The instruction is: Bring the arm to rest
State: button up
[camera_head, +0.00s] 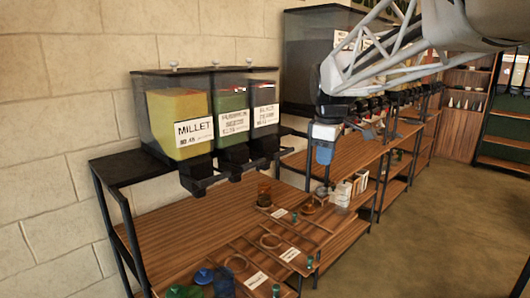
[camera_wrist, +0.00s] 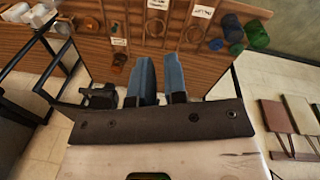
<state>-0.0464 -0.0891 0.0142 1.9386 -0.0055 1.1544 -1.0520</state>
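My arm reaches in from the upper right of the head view. My gripper (camera_head: 323,154) points down, with its blue fingers in front of the wooden shelving and right of the bulk dispensers. In the wrist view my gripper (camera_wrist: 158,62) shows two blue fingers with a narrow gap between them. Nothing is held in the gap. The fingers appear clear of the shelf and its objects, though the exact distance is hard to tell.
Millet and other bulk dispensers (camera_head: 193,115) stand on a black rack at left. The wooden shelf (camera_head: 170,232) below bears small jars, labels and rings. Blue and green containers (camera_wrist: 232,30) show in the wrist view. Open floor (camera_head: 440,215) lies at right.

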jog(key=s+d+f+m, duration=0.1)
jog(key=s+f+m, duration=0.3)
jog(key=s, duration=0.7)
jog(key=s+d+f+m, duration=0.1)
jog(key=s+f+m, duration=0.3)
jog(key=s, duration=0.7)
jog(key=s+d+f+m+t, duration=0.1)
jog(key=s+f+m, duration=0.3)
jog(key=s+f, duration=0.3)
jog(key=s, duration=0.4)
jog(key=shift+f+m, duration=0.15)
jog(key=shift+m, duration=0.25)
